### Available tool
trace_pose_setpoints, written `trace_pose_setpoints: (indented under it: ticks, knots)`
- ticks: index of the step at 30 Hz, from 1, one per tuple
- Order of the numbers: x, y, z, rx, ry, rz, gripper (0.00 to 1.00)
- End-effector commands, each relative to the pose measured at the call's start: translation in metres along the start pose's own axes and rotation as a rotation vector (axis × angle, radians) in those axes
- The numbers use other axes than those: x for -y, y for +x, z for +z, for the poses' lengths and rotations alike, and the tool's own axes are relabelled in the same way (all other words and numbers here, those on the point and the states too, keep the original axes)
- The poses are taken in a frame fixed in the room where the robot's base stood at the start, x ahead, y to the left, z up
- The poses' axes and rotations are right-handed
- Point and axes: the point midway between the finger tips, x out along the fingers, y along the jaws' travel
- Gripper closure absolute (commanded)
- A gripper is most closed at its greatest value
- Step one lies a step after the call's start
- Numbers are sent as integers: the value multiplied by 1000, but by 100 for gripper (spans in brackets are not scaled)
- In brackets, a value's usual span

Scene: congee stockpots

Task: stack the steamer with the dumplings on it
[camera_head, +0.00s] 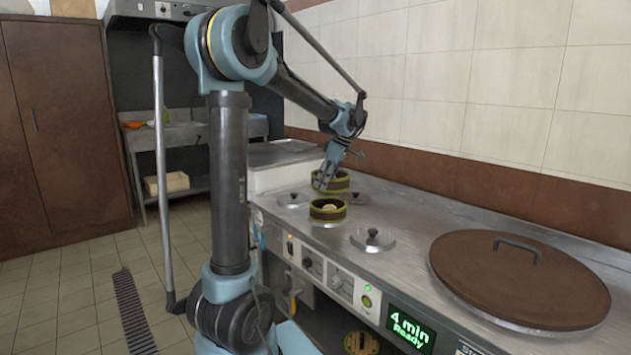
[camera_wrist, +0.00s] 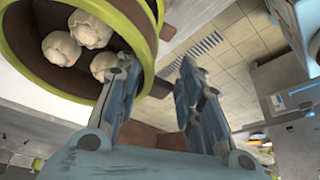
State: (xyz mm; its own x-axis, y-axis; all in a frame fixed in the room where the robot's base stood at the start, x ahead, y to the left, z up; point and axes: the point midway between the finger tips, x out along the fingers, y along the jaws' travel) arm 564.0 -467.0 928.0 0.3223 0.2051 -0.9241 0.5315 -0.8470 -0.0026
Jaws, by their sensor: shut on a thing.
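My gripper (camera_head: 324,178) is at the left rim of a round dark steamer with yellow-green edges (camera_head: 341,181), behind the front steamer. In the wrist view, my gripper (camera_wrist: 160,92) has one finger inside this steamer's wall (camera_wrist: 135,22) and the other outside. Three pale dumplings (camera_wrist: 62,50) show inside it. A second, similar steamer (camera_head: 327,217) sits on the counter in front, with pale contents (camera_head: 329,207). Whether the held steamer touches the counter is hard to tell.
Lids with dark knobs lie on the steel counter (camera_head: 400,205), at left (camera_head: 293,200), at right (camera_head: 372,240) and behind (camera_head: 355,198). A large brown lid (camera_head: 520,280) covers the right side. A tiled wall (camera_head: 450,80) stands behind. A similar round item (camera_head: 361,343) is below the counter.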

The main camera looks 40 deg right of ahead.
Motion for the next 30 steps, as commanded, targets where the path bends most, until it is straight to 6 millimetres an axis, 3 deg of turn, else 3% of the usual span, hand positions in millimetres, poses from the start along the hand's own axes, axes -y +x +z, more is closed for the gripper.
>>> trace_pose_setpoints:
  ticks: [17,30]
  knots:
    - [5,10,-12,0,-20,-8,94]
    - [4,46,3,0,-20,-8,94]
